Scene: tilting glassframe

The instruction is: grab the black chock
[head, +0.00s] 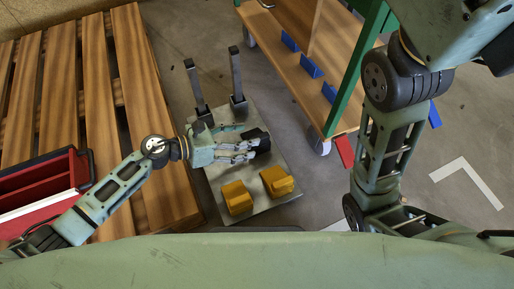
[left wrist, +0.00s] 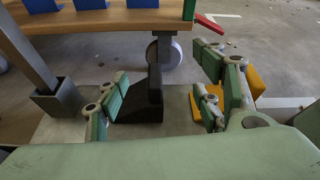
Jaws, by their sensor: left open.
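The black chock (head: 261,139) sits on a grey metal plate (head: 262,213), partly hidden by my left gripper (head: 247,151) in the head view. The left wrist view shows the chock (left wrist: 143,98) as a dark wedge with a tall upright back, lying between the spread fingers of my left gripper (left wrist: 162,85). The fingers are open on either side of it; the left ones are very close to it, and I cannot tell whether they touch. My right arm shows in the head view, but its gripper is out of frame.
Two yellow chocks (head: 238,197) (head: 277,181) stand on the plate's near side. Two metal posts (head: 195,87) (head: 236,74) rise at its far side. A wheeled wooden cart (head: 300,75) stands beyond. A wooden pallet (head: 95,95) and red toolbox (head: 45,180) are left.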

